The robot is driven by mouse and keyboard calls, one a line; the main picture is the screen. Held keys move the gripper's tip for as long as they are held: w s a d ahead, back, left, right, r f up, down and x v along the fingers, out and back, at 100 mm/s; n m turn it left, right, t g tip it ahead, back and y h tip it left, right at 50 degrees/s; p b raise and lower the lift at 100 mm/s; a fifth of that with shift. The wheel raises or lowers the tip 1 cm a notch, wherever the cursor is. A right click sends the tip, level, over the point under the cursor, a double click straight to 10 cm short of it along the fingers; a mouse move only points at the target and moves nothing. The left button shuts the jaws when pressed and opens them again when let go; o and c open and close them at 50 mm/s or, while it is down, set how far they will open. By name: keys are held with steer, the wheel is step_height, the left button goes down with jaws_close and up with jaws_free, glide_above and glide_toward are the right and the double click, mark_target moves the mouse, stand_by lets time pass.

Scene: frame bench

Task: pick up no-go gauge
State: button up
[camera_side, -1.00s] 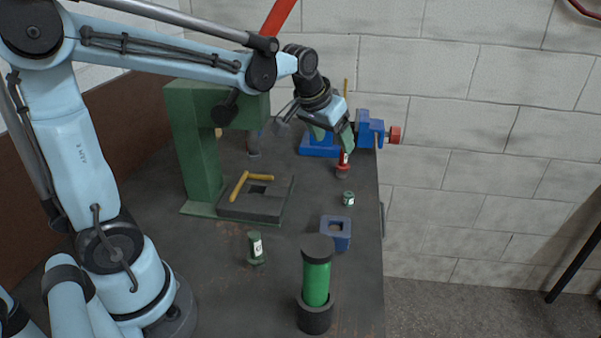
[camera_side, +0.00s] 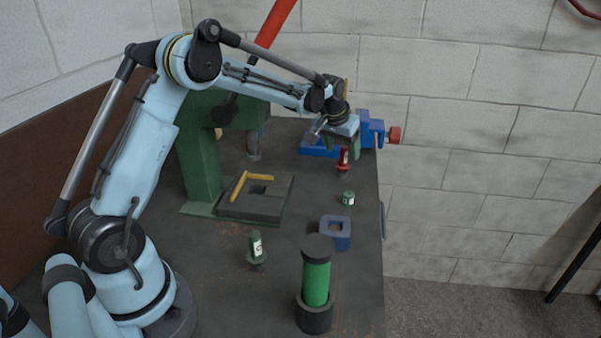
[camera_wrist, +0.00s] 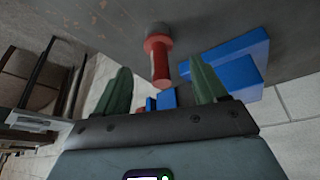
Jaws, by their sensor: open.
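In the wrist view the red gauge (camera_wrist: 160,62) shows between the two open green fingers of my gripper (camera_wrist: 160,66), with gaps on both sides. I see no finger touching it.
The blue vise (camera_side: 370,128) is close behind my gripper. A small green cylinder (camera_side: 348,198), a blue block with a hole (camera_side: 336,232), a green gauge (camera_side: 256,246) and a tall green cylinder (camera_side: 316,283) stand nearer. The green press (camera_side: 200,150) stands left.

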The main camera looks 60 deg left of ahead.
mark_target(344, 161)
steer(key=shift+x, duration=3.1)
steer(key=c, duration=1.2)
